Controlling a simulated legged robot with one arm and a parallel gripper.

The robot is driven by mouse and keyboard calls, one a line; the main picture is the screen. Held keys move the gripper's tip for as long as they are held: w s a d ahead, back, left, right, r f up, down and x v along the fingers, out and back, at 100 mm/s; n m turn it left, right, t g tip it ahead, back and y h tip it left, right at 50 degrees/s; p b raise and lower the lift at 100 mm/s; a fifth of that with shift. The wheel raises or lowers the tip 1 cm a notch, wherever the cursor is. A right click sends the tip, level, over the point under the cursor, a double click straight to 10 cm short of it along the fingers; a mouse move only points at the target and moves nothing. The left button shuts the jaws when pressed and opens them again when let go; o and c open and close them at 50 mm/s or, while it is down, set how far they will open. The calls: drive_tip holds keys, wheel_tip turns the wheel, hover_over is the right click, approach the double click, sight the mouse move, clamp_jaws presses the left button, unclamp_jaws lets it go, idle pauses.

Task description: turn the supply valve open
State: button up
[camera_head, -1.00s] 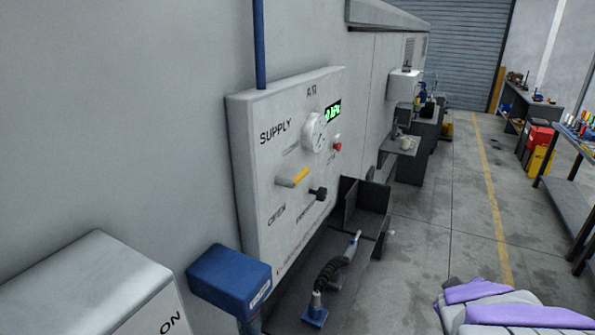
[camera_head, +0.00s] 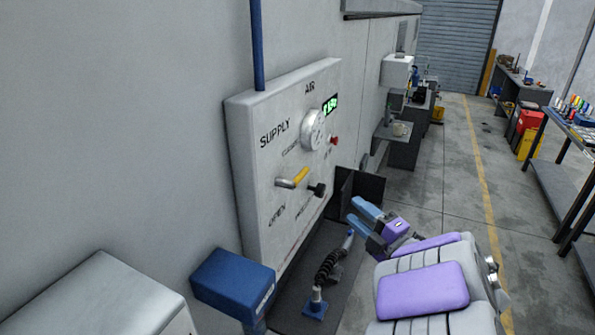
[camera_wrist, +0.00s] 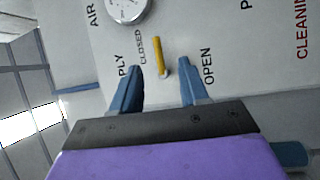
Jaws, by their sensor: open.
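The supply valve (camera_head: 294,179) is a yellow-tipped lever on the left part of the grey wall panel (camera_head: 262,215), below the word SUPPLY. In the wrist view the yellow lever (camera_wrist: 159,56) stands between the CLOSED and OPEN labels, ahead of the gap between my fingers. My gripper (camera_head: 360,218) has blue fingers and is to the right of the panel in the head view, apart from the lever. It also shows in the wrist view (camera_wrist: 160,82), with its fingers spread and nothing between them.
A round gauge (camera_head: 313,130), a green display (camera_head: 330,105), a red button (camera_head: 334,140) and a black knob (camera_head: 317,190) are on the panel. A blue box (camera_head: 233,284) stands at the lower left. A coiled hose tool (camera_head: 328,268) stands below.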

sight(301, 176)
drive_tip(key=shift+n+g+y, duration=0.5)
drive_tip(key=shift+n+y, duration=0.3)
drive_tip(key=shift+y, duration=0.1)
drive_tip(key=p+x, duration=0.1)
drive_tip(key=x, duration=0.5)
drive_tip(key=s+a+p+x, duration=0.1)
drive_tip(key=x, duration=0.5)
drive_tip(key=p+x, duration=0.1)
drive_tip(key=x, duration=0.5)
drive_tip(key=shift+s+a+r, duration=0.15)
drive_tip(key=shift+s, duration=0.2)
clamp_jaws()
